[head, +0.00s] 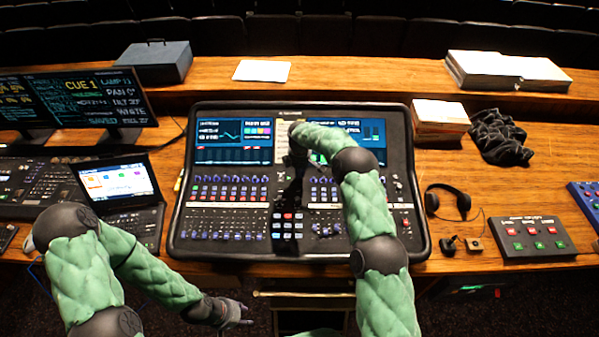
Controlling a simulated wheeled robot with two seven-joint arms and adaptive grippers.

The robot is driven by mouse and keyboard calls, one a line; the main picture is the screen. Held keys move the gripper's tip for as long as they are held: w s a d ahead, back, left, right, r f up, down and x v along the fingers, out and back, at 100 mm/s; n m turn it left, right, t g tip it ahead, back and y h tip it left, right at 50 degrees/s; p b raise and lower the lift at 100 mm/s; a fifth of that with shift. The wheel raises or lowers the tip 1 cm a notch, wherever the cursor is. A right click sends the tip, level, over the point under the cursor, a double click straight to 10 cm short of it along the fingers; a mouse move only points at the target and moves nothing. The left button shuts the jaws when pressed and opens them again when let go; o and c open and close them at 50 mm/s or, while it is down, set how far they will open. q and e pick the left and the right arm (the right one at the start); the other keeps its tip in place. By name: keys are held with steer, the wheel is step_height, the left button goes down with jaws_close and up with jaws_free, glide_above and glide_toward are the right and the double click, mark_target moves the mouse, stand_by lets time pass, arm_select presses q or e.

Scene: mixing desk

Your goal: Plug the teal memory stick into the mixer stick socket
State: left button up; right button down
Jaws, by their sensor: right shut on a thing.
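The mixer (228,217) is a large dark console in the middle of the desk, with screens along its top and faders below. My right gripper (297,172) is over the upper middle of the mixer, near the screens. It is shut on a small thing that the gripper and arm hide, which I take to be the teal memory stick. The stick socket cannot be made out, and I cannot tell whether the stick touches it. My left gripper (240,315) hangs low in front of the desk edge, away from the mixer, open and empty.
A laptop (120,183) and monitors (75,98) stand left. Paper (262,71) and a case (155,61) are on the back ledge.

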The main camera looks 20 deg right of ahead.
steer(key=shift+b, duration=0.95)
stand_by(2.0)
steer(key=shift+f+b, duration=0.55)
steer(key=shift+f, duration=0.05)
stand_by(0.4)
steer(key=c, duration=1.3)
jaws_free()
steer(key=r, duration=0.4)
steer(key=s+r, duration=0.1)
steer(key=r, duration=0.7)
steer(key=shift+s+a, duration=0.15)
steer(key=shift+r, duration=0.1)
